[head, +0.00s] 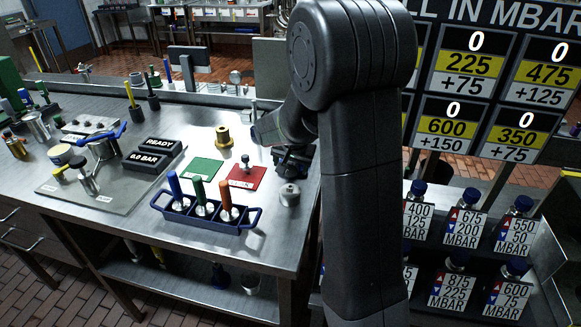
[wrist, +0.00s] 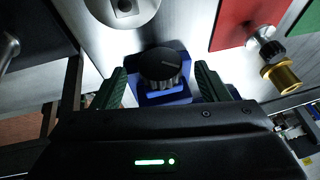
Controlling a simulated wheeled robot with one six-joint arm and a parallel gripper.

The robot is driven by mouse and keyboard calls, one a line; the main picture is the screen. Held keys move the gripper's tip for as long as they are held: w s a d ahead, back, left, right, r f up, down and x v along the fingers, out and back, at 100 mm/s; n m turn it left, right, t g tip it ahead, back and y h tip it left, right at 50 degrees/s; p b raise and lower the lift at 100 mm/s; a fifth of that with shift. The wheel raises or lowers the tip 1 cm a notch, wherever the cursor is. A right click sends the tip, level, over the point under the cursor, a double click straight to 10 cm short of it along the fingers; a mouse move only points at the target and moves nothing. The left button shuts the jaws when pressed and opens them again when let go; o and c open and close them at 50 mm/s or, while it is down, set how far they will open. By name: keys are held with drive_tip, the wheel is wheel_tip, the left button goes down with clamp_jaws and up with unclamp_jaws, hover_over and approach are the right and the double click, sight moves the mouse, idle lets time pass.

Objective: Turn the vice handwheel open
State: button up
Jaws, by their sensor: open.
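The vice handwheel is a dark, ribbed round knob (wrist: 160,64) on a blue vice body (wrist: 168,93) in the wrist view. My gripper (wrist: 157,82) is open, with one green finger on each side of the knob. A gap shows between each finger and the knob, so nothing is gripped. In the head view my gripper (head: 292,158) is low over the right end of the bench, and my arm and gripper largely hide the vice there.
A silver puck (head: 290,194) stands close in front of the vice. A red mat (head: 246,177) with a small metal part lies to its left, then a green mat (head: 200,169). A blue rack (head: 210,218) of colored-handled tools and a brass part (head: 223,136) stand nearby.

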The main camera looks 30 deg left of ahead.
sight(288, 176)
drive_tip(key=shift+x, duration=1.3)
drive_tip(key=c, duration=1)
drive_tip(key=shift+a+f+h, duration=0.1)
drive_tip(key=shift+h, duration=0.2)
drive_tip(key=h+b, duration=0.1)
drive_tip(key=t+h+b, duration=0.1)
drive_tip(key=h+b, duration=0.1)
drive_tip(key=shift+s+a+f+n, duration=0.1)
drive_tip(key=shift+a+n, duration=0.1)
drive_tip(key=shift+n, duration=0.2)
drive_tip(key=t+h+b, duration=0.1)
drive_tip(key=h, duration=0.1)
drive_tip(key=n+h, duration=0.1)
drive_tip(key=h, duration=0.1)
drive_tip(key=shift+a+t+h+b, duration=0.2)
drive_tip(key=shift+t+h+b, duration=0.15)
drive_tip(key=shift+t+h, duration=0.05)
